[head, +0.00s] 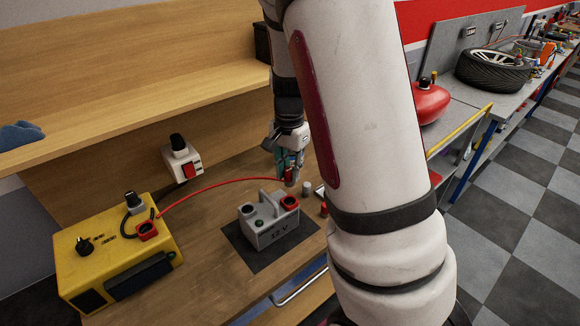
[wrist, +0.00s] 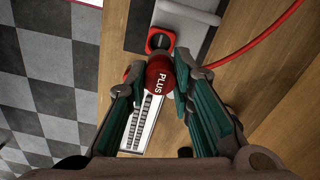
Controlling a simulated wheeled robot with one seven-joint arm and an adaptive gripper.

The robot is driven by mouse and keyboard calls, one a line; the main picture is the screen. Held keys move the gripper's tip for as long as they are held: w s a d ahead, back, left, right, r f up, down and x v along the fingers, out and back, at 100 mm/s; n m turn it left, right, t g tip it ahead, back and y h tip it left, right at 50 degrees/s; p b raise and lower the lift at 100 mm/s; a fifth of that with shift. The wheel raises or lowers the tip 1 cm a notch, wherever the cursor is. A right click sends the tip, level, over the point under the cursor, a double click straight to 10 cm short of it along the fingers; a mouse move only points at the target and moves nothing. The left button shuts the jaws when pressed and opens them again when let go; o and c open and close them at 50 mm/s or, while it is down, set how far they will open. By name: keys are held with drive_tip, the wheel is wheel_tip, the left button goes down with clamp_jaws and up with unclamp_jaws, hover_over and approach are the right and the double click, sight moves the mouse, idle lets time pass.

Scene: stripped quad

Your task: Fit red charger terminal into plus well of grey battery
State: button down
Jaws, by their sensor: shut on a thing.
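The red charger terminal (wrist: 159,82), marked PLUS, is between the fingers of my gripper (wrist: 161,75) in the wrist view. My gripper also shows in the head view (head: 290,172), shut on the terminal above the bench, just behind the battery. The grey battery (head: 268,232) stands on a dark mat with its handle up. Its plus well (head: 289,202) has a red rim; in the wrist view the well (wrist: 160,39) is open and empty-looking, just beyond the terminal. The terminal is apart from the well. A red cable (head: 215,184) arcs from the yellow charger (head: 115,258) to the terminal.
A wall switch box (head: 182,160) with a red switch is behind the charger. Small items, including a grey cylinder (head: 306,187) and a red-topped piece (head: 323,209), stand right of the battery. A slotted metal piece (wrist: 142,124) lies under my gripper. A wooden shelf (head: 140,80) overhangs the back.

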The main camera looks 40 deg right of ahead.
sight(289, 184)
drive_tip(key=shift+f+b, duration=0.85)
drive_tip(key=shift+f, duration=1.6)
drive_tip(key=shift+f+b, duration=0.3)
drive_tip(key=shift+f, duration=1.15)
idle(0.4)
drive_tip(key=c, duration=1.3)
unclamp_jaws()
wheel_tip(289, 184, up, 12)
